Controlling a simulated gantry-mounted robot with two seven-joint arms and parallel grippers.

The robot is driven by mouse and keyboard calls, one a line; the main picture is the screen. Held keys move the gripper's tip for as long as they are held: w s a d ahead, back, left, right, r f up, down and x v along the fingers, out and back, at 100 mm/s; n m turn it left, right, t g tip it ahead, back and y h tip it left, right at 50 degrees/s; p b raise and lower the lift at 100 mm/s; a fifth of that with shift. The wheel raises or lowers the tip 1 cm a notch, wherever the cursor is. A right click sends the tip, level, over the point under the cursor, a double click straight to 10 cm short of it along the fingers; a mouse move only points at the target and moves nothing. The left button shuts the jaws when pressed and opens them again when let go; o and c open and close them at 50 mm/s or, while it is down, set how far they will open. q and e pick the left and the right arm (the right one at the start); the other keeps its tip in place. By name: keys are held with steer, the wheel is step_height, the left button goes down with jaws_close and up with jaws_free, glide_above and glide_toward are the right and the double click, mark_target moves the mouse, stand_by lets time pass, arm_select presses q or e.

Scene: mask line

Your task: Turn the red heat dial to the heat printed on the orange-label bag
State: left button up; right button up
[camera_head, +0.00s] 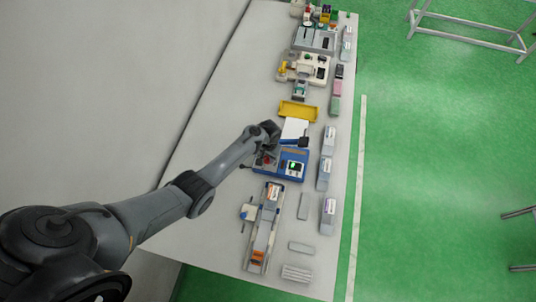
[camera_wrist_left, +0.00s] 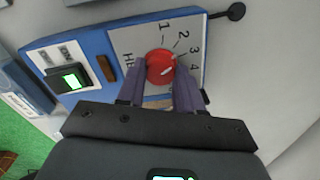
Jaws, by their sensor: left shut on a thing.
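The red heat dial (camera_wrist_left: 158,66) sits on a grey plate with the printed numbers 1 to 4, on the blue machine (camera_wrist_left: 97,45). A white mark on the dial points roughly toward the 3 and 4 side; I cannot tell the exact number. My left gripper (camera_wrist_left: 161,77) is shut on the dial, one finger on each side. In the head view the blue machine (camera_head: 290,178) stands mid-table, under my left gripper's end. Several bags with small labels show there, one of them on a rail (camera_head: 271,193); I cannot tell which label is orange or read its heat. My right gripper is out of view.
A yellow tray (camera_head: 298,111) and a white sheet lie just behind the machine. Grey bags (camera_head: 328,208) line the right table edge. The table's left side is clear.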

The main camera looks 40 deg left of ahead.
mark_target(268, 158)
arm_select(q)
steer(key=shift+m, duration=1.2)
steer(key=o, duration=1)
steer(key=shift+o, duration=0.2)
step_height(268, 158, up, 11)
steer(key=p, duration=0.2)
steer(key=shift+d+p, duration=0.2)
steer(key=shift+p, duration=0.15)
steer(key=shift+f, duration=0.15)
steer(key=shift+s, duration=0.1)
